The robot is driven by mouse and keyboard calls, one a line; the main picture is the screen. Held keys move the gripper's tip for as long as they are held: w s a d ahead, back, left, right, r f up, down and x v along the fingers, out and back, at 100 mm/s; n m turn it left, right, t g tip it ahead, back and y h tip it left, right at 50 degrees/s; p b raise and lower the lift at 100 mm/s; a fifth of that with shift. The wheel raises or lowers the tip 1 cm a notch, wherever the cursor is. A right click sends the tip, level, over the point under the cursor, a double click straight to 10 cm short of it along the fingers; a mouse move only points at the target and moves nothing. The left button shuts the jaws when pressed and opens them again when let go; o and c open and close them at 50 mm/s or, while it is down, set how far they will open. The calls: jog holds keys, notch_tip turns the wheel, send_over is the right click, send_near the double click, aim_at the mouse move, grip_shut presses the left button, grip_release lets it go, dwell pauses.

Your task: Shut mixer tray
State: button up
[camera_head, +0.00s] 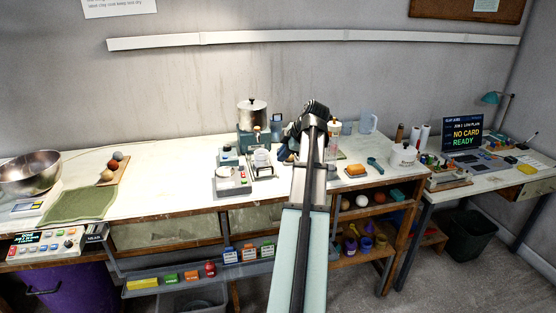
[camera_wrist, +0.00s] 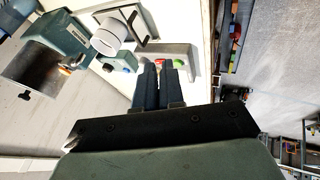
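The mixer, a teal machine (camera_head: 247,138) with a lidded steel pot on top, stands at the back middle of the bench. In the wrist view its teal body (camera_wrist: 52,35) and steel cylinder are at the upper left. A flat frame, which looks like the mixer tray (camera_wrist: 148,30), sticks out from it with a white cup (camera_wrist: 106,40) on it. The cup also shows in the head view (camera_head: 262,157). My gripper (camera_wrist: 161,70) is right of and below the tray in the wrist view. Its fingers look together and empty. In the head view my arm hides the fingertips.
A small device with coloured buttons (camera_head: 232,180) stands left of the tray. A green cloth (camera_head: 80,205) lies at left. Bench space at left middle is clear.

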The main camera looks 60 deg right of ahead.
jog(key=o, duration=0.4)
jog(key=shift+n, duration=0.5)
jog(key=w, duration=0.1)
jog(key=w+a, duration=0.1)
jog(key=w, duration=0.1)
jog(key=w+a+r, duration=0.1)
jog(key=shift+w+a+r, duration=0.1)
jog(key=shift+w+a, duration=0.1)
jog(key=shift+w, duration=0.1)
jog(key=shift+o, duration=0.4)
jog(key=w+r, duration=0.2)
jog(key=w, duration=0.3)
jog(key=shift+w+a+r+n, duration=0.15)
jog(key=shift+w+a+n, duration=0.15)
jog(key=shift+w+n, duration=0.1)
jog(key=r+g+h, duration=0.1)
jog(key=g, duration=0.4)
send_over(265, 167)
jog(key=s+a, duration=0.2)
jog(key=shift+m, duration=0.4)
jog(key=x, duration=1.3)
jog(key=shift+f, duration=0.15)
jog(key=shift+c, duration=0.2)
grip_shut()
jog(key=shift+d, duration=0.1)
